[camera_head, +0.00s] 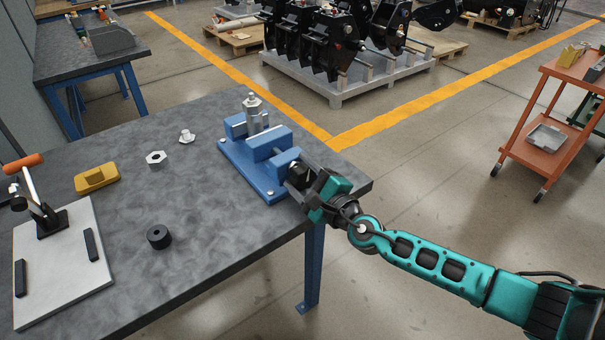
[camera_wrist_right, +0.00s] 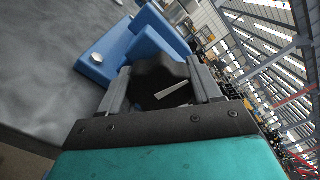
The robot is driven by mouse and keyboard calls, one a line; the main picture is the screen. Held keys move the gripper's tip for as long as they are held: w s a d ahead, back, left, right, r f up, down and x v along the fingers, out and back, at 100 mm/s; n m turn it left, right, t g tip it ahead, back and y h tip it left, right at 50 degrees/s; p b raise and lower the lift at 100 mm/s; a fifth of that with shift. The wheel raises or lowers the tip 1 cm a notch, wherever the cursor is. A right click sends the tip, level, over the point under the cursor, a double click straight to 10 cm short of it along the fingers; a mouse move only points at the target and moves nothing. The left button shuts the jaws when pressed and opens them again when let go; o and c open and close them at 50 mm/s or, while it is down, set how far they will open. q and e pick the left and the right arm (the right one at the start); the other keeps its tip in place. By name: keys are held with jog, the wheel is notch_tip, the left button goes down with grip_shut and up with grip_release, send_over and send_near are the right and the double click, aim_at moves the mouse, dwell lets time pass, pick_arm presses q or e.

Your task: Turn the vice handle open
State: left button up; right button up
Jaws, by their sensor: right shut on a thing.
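The blue vice (camera_head: 262,160) sits at the right edge of the dark table, with a metal fitting (camera_head: 257,112) standing upright in its jaws. My right gripper (camera_head: 298,178) is at the vice's near end and shut on the black vice handle. The handle (camera_wrist_right: 160,80) shows between the two fingers in the right wrist view, where the blue vice (camera_wrist_right: 130,45) lies just beyond. In the head view the gripper largely hides the handle, so I cannot tell its turn angle. My left gripper is not in view.
On the table (camera_head: 215,235) lie a hex nut (camera_head: 156,158), a small metal fitting (camera_head: 187,136), a black ring (camera_head: 159,237) and a yellow block (camera_head: 97,179). A toggle clamp with an orange grip (camera_head: 24,163) stands on a pale plate (camera_head: 75,282). An orange cart (camera_head: 540,130) stands right.

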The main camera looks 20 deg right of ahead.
jog(key=shift+r+n, duration=0.15)
jog(key=shift+n, duration=0.75)
jog(key=o, duration=0.8)
jog(key=shift+o, duration=1.2)
jog(key=shift+s+f, duration=0.1)
jog(key=shift+f, duration=0.15)
